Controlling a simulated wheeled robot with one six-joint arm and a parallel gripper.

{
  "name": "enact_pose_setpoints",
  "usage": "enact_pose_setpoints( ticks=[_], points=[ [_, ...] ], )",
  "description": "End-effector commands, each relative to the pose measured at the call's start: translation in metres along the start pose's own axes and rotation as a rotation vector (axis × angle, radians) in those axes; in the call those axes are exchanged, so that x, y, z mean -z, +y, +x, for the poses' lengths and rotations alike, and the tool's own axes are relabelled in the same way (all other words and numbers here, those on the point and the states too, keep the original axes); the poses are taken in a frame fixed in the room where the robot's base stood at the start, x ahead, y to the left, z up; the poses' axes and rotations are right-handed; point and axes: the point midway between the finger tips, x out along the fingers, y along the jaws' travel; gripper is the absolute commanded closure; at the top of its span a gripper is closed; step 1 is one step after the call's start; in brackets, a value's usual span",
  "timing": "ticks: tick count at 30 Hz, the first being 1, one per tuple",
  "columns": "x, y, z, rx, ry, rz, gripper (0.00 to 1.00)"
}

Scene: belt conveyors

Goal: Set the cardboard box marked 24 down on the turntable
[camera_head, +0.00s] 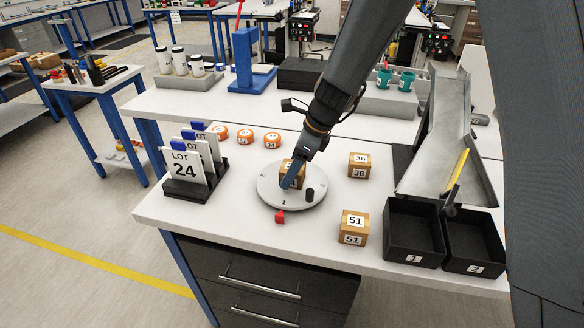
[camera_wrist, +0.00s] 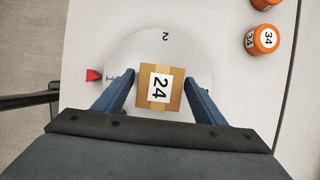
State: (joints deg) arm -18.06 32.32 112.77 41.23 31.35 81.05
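The cardboard box marked 24 (camera_wrist: 160,87) is over the middle of the round grey turntable (camera_wrist: 120,52) and seems to rest on it. In the head view the box (camera_head: 287,166) is partly hidden by a blue finger. The turntable (camera_head: 270,196) carries the marks 1 and 2 and a black knob. My gripper (camera_wrist: 160,78) points down with one blue finger on each side of the box. The fingertips look slightly wider apart than the box. My gripper also shows in the head view (camera_head: 293,178).
Boxes marked 36 (camera_head: 359,166) and 51 (camera_head: 353,228) stand to the right. Black bins 1 (camera_head: 414,258) and 2 (camera_head: 474,268) are at the right edge. Several orange-lidded jars (camera_head: 245,135) stand behind. A card rack (camera_head: 187,190) is left, a red pointer (camera_head: 280,217) in front.

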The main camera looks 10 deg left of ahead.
Motion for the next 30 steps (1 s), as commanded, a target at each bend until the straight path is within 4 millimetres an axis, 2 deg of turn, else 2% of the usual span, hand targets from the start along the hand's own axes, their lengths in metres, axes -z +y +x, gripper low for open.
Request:
enact_pose_setpoints(
  ticks=[9,14,24,30],
  points=[
    [-0.001,0.000,-0.001,0.001,0.000,0.000,0.33],
    [-0.002,-0.002,-0.014,0.004,-0.002,-0.001,0.33],
    [-0.002,-0.002,-0.078,0.005,-0.002,-0.002,0.33],
    [-0.001,-0.001,-0.109,0.003,-0.002,0.000,0.33]
  ],
)
